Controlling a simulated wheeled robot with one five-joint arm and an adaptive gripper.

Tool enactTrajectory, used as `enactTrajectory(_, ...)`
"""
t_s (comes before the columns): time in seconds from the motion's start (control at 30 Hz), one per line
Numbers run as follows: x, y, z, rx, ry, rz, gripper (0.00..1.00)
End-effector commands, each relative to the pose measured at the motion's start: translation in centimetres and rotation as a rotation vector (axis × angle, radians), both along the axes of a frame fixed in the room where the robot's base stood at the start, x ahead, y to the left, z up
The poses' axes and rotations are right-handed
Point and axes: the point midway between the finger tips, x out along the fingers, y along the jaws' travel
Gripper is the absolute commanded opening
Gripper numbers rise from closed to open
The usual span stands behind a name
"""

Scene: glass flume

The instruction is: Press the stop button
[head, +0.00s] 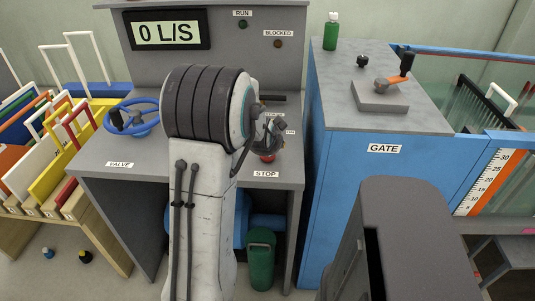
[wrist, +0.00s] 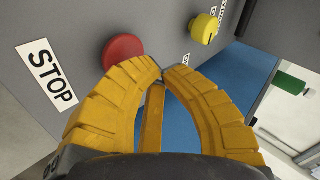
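The red stop button (wrist: 123,50) is a round red cap on the grey console, beside the white STOP label (wrist: 47,75) in the wrist view. My gripper (wrist: 161,74) has its yellow fingers drawn together, tips meeting, with nothing seen between them. The tips are just beside the button's lower right edge in the picture; I cannot tell whether they touch it. In the head view the red button (head: 267,158) shows only partly, above the STOP label (head: 265,174); my arm hides much of the area around it.
A yellow knob (wrist: 204,28) sits near the button. The console display (head: 168,30) reads 0 L/S. A blue valve wheel (head: 132,118) is at left.

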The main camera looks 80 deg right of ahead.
Motion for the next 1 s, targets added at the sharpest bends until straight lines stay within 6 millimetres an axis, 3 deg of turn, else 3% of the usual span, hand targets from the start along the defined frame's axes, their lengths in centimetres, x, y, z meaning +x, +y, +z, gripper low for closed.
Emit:
enactTrajectory(0.27, 0.0, 0.0, 1.0, -0.001, 0.0, 0.0, 0.0)
enactTrajectory(0.8, 0.0, 0.0, 5.5, -0.001, 0.0, 0.0, 0.0)
enactTrajectory(1.0, 0.0, 0.0, 6.0, 0.0, 0.0, 0.0, 0.0)
